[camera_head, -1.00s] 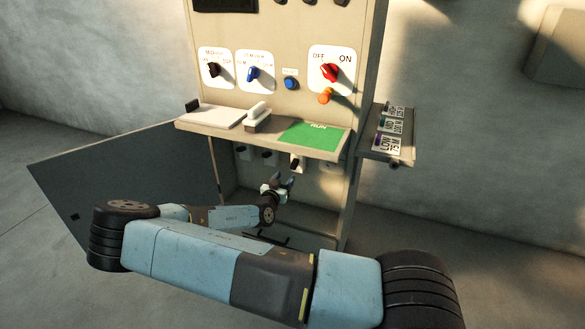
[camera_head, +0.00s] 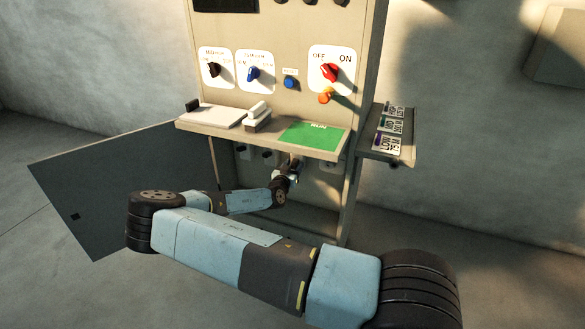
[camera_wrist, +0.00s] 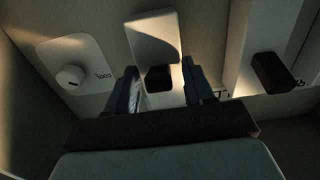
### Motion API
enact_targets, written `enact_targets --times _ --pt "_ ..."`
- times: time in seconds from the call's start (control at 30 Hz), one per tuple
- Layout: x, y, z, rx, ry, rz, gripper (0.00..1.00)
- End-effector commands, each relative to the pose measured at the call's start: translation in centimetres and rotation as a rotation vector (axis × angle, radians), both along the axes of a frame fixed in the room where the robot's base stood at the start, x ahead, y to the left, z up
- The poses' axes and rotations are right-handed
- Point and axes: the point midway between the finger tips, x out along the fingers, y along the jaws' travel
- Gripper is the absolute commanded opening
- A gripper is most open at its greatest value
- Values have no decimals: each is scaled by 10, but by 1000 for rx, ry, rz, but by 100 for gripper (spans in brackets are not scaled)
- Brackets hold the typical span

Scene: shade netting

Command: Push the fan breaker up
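Under the shelf of the control cabinet is a row of breakers with dark levers. In the wrist view, one breaker (camera_wrist: 155,38) has a pale housing and a black lever (camera_wrist: 159,78), with my gripper (camera_wrist: 158,86) open around it, one finger on each side. I cannot tell whether the fingers touch the lever. Another black breaker lever (camera_wrist: 272,72) is at the right. No readable label shows which is the fan breaker. In the head view, my gripper (camera_head: 293,170) is under the shelf and partly hides the breaker there.
A white round knob (camera_wrist: 70,77) on a pale plate is left in the wrist view. The shelf (camera_head: 220,123) overhangs the breakers and carries a green panel (camera_head: 310,136). A grey door (camera_head: 125,185) stands open at left. A small side shelf (camera_head: 385,148) juts out at right.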

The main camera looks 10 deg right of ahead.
Motion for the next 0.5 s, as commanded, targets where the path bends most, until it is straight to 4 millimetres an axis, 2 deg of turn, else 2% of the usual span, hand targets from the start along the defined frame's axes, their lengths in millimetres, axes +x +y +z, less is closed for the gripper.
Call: enact_targets --times 0.07,0.5 --pt "0 0 0 0 0 0 45" --pt "0 1 0 0 0 1 2"
